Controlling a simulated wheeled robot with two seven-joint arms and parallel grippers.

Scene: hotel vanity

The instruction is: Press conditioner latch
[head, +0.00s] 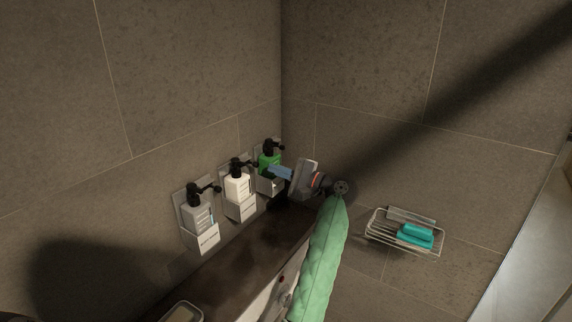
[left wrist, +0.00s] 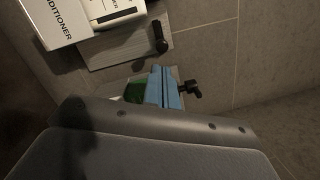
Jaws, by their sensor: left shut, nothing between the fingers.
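A white conditioner bottle (head: 237,187) with a black pump stands in the middle wall holder (head: 240,209). In the left wrist view, the holder lettered CONDITIONER (left wrist: 52,22) is at the upper left, with its black pump (left wrist: 159,38) to the right. My left gripper (head: 277,172) is shut and empty, its blue fingers in front of the green bottle (head: 269,160), right of the conditioner. In the left wrist view, the fingers (left wrist: 164,88) partly hide the green bottle (left wrist: 135,92). I cannot make out a latch. My right gripper is not in view.
A grey bottle (head: 199,217) stands in the left holder (head: 204,238). A dark counter (head: 245,262) runs below the holders. A wire rack (head: 380,234) with teal items (head: 415,233) hangs on the right wall. My green-covered arm crosses the counter's right side.

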